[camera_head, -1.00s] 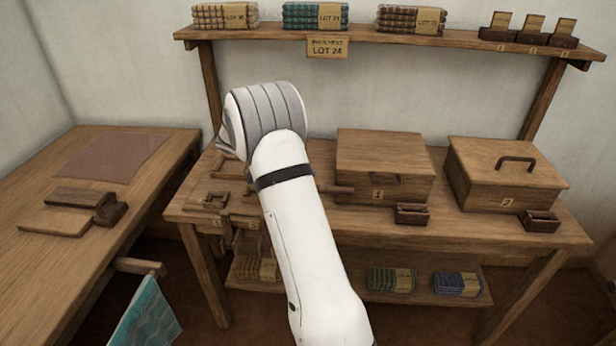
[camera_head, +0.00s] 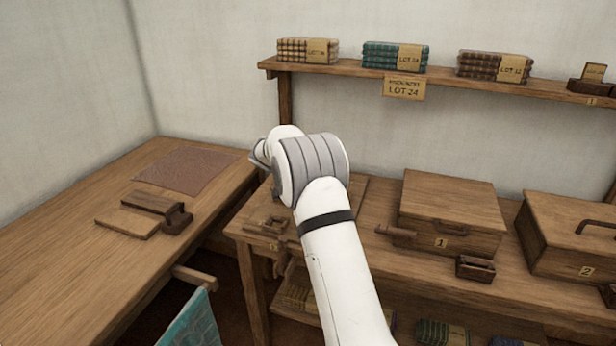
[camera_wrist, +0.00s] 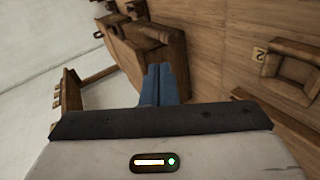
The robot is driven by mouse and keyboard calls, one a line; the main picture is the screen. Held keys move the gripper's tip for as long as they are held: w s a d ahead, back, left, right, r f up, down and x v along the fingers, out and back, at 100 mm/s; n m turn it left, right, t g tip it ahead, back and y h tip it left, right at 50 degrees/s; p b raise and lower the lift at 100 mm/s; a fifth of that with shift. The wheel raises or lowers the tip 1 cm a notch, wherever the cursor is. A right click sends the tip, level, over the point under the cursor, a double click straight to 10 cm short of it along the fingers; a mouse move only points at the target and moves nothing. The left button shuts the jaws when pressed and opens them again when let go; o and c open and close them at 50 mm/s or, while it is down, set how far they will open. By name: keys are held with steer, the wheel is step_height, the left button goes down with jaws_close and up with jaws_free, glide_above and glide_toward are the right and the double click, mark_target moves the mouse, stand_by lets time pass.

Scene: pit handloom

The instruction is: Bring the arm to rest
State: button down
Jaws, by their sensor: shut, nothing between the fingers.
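My arm (camera_head: 340,265) reaches up from the bottom of the head view, bent at a grey-ringed joint (camera_head: 312,168) in front of the back bench. My gripper (camera_wrist: 160,72) shows in the wrist view as two blue fingers side by side, shut and empty. In the head view the fingers are hidden behind my own arm. In the wrist view the fingertips point towards wooden furniture seen tilted; I cannot tell the distance.
The back bench holds box 1 (camera_head: 450,215), box 2 (camera_head: 570,235) and a small wooden holder (camera_head: 475,267). A shelf (camera_head: 350,72) with bundles stands above. The left table (camera_head: 75,235) carries a brown mat (camera_head: 190,168) and wooden blocks (camera_head: 155,203). Teal cloth (camera_head: 190,322) hangs below.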

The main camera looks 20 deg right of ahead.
steer(key=s+a+r+n+t+y+p, duration=0.2)
steer(key=s+r, duration=0.2)
steer(key=s, duration=0.3)
steer(key=s+a+r+n+t+y+p, duration=0.2)
steer(key=s+a+r+y, duration=0.1)
steer(key=s+r, duration=0.25)
steer(key=s+a+n+t+y+p, duration=0.1)
steer(key=s+a, duration=0.3)
steer(key=s, duration=0.5)
steer(key=s+a+n+t+y+p, duration=0.2)
steer(key=s+a+n+t+y, duration=0.1)
steer(key=s, duration=0.6)
steer(key=shift+s+a+r+t+y, duration=0.25)
steer(key=shift+a+t+y, duration=0.25)
steer(key=shift+a+y, duration=0.15)
